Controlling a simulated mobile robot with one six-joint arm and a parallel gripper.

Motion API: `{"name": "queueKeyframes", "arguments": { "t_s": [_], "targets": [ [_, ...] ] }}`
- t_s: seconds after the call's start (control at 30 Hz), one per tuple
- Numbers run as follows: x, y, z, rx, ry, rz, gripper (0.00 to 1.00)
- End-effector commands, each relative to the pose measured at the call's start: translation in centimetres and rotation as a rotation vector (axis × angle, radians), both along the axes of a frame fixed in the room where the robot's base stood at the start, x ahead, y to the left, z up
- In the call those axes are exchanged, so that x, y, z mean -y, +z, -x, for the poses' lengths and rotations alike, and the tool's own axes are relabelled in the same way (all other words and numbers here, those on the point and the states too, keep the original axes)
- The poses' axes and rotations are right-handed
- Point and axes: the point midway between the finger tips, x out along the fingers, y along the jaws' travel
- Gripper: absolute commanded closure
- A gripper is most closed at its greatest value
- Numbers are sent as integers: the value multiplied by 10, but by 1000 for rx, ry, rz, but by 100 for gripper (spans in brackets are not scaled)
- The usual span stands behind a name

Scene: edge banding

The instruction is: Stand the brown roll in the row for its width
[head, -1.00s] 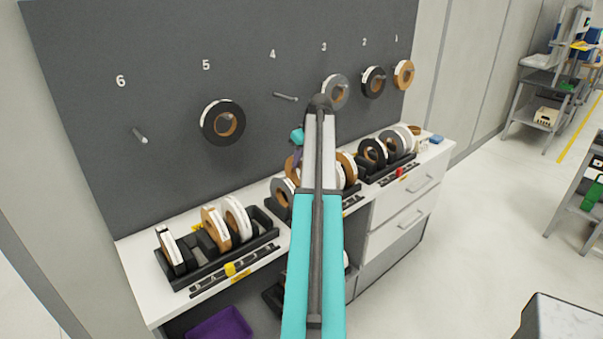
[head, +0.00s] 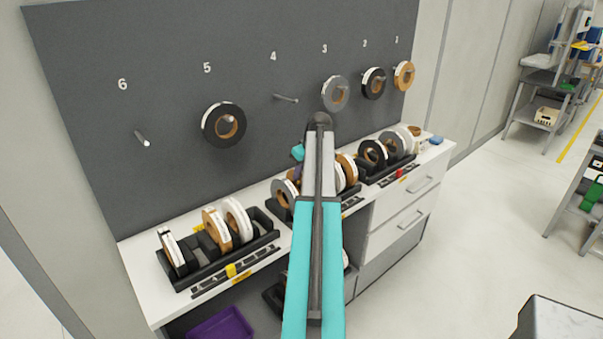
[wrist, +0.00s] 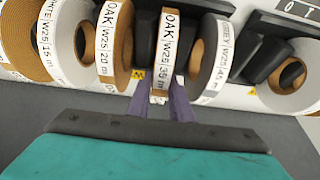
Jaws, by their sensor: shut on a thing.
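The brown roll (wrist: 170,52), labelled OAK W25 35 m, stands on edge between the purple fingers of my gripper (wrist: 160,100) in the wrist view. My gripper is shut on it. It is at the middle black rack, between an oak W25 20 m roll (wrist: 113,42) and a grey W25 45 m roll (wrist: 212,58). In the head view my arm hides most of this rack; a grey roll (head: 284,190) and brown-edged rolls (head: 347,168) show around it. I cannot tell whether the held roll touches the rack floor.
A left rack (head: 205,272) and a right rack (head: 392,172) hold other rolls on the white counter (head: 140,290). The dark pegboard (head: 170,70) behind has numbered pegs, some with rolls. A white W25 roll (wrist: 70,40) stands close by in the wrist view.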

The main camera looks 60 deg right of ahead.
Motion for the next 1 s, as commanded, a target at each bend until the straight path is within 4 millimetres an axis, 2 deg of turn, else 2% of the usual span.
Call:
{"name": "queueKeyframes", "arguments": {
  "t_s": [0.7,0.73,0.83,1.0],
  "targets": [
    [1,-10,1,1,-1,1,100],
    [1,-11,1,0,-1,0,79],
    [1,-10,1,0,-1,1,62],
    [1,-10,1,0,-2,0,62]
  ]
}}
